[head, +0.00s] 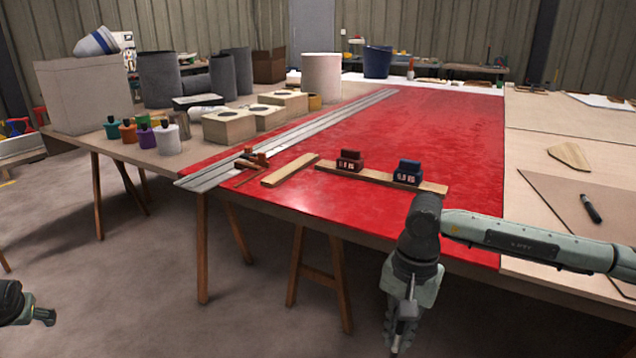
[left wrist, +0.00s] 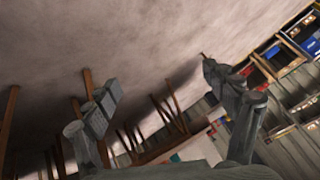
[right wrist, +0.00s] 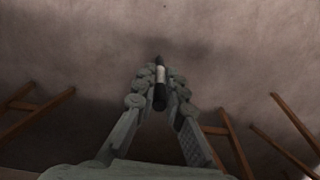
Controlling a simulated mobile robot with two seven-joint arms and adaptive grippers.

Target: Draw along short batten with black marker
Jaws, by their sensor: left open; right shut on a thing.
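My right gripper (head: 399,342) hangs in front of the red table's near edge, below its top. In the right wrist view it (right wrist: 160,82) is shut on a black marker (right wrist: 160,94) with a pale band.
The red table (head: 430,125) carries long metal strips (head: 290,138) and a small orange-brown tool (head: 252,160). Another black pen-like thing (head: 591,208) lies on pale boards at right. Bottles (head: 166,139) and boxes crowd the left side. The red middle is clear.

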